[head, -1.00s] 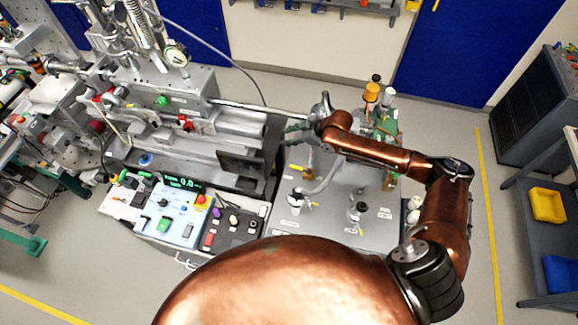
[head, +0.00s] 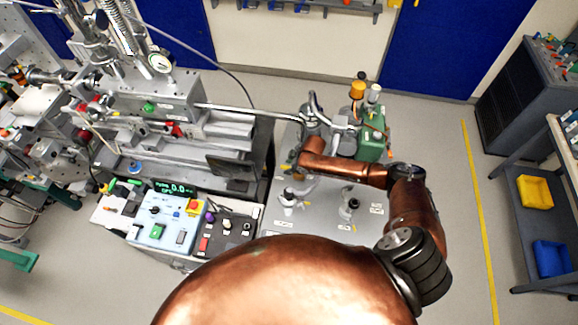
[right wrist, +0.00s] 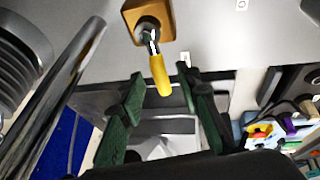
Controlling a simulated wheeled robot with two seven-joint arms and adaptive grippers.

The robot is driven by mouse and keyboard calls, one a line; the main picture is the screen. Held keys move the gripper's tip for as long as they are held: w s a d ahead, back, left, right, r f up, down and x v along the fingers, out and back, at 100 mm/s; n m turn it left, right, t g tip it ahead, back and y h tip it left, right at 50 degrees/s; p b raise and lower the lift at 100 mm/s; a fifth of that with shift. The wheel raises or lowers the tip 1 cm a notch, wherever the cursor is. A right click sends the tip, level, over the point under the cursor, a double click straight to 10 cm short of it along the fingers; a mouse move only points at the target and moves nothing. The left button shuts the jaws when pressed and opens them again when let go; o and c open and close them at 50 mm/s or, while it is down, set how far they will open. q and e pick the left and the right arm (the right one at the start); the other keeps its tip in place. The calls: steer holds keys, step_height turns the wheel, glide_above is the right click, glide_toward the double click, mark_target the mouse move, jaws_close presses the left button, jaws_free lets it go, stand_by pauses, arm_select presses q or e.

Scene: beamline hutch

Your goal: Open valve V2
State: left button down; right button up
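In the right wrist view a valve has a brass-coloured block (right wrist: 134,14) and a yellow lever handle (right wrist: 160,75). No readable label shows which valve it is. My right gripper (right wrist: 160,88) has two green fingers spread apart, with the free end of the yellow handle showing between their tips. Neither finger visibly touches it, and the depth is hard to judge. In the head view my right gripper (head: 285,158) is low over the left part of the grey panel (head: 325,212), and the valve there is largely hidden. My left gripper is out of view.
A bare metal pipe (head: 235,109) runs close to my right wrist. A green box (head: 372,143) with an orange-capped part stands behind my forearm. Other small fittings (head: 350,207) rise from the panel. A control box (head: 165,222) sits to the left.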

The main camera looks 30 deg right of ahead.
steer(key=shift+c, duration=0.7)
jaws_close()
